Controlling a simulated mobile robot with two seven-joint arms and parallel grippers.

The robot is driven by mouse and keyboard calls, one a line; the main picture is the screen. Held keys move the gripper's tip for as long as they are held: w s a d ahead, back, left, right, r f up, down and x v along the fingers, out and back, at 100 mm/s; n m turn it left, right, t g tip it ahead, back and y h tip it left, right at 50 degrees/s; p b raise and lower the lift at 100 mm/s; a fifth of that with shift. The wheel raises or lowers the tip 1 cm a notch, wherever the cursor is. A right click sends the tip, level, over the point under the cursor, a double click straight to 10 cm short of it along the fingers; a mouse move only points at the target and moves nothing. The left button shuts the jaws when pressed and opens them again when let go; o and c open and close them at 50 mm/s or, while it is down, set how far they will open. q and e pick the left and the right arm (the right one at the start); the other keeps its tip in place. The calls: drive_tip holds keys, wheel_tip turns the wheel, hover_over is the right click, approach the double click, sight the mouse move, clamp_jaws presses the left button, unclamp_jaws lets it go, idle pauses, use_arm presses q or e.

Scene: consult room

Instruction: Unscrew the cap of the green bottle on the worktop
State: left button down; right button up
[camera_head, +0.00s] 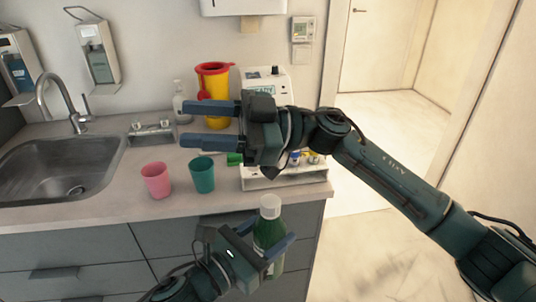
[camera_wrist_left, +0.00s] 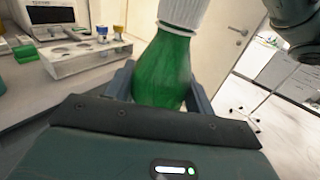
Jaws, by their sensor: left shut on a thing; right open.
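The green bottle (camera_head: 268,231) with its white cap (camera_head: 270,206) is held upright in front of the worktop (camera_head: 225,212). My left gripper (camera_head: 269,236) is shut on the bottle's body. In the left wrist view the bottle (camera_wrist_left: 163,72) stands between the fingers, and its white cap (camera_wrist_left: 183,14) is on its top, partly cut off by the frame. My right gripper (camera_head: 188,124) is open and empty above the worktop, higher in the picture than the bottle. Its fingers point left, away from the cap.
A pink cup (camera_head: 156,181) and a teal cup (camera_head: 202,176) stand on the worktop. A white rack (camera_head: 285,178) with small vials is at the right end. A yellow-red container (camera_head: 214,88) stands behind my right gripper. The sink (camera_head: 65,168) is at the left.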

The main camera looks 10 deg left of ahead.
drive_tip(key=s+a+f+n+g+h, duration=0.1)
drive_tip(key=s+f+n+h, duration=0.15)
drive_tip(key=s+h, duration=0.35)
drive_tip(key=m+t+h, duration=0.2)
drive_tip(key=t+h, duration=0.6)
drive_tip(key=h, duration=0.5)
hover_over(268, 200)
wheel_tip(268, 200, down, 3)
drive_tip(key=shift+s+a+r, duration=0.1)
drive_tip(key=shift+r, duration=0.1)
drive_tip(key=shift+f, duration=0.15)
wheel_tip(268, 200, down, 8)
drive_tip(key=shift+r, duration=0.25)
drive_tip(key=shift+c, duration=0.2)
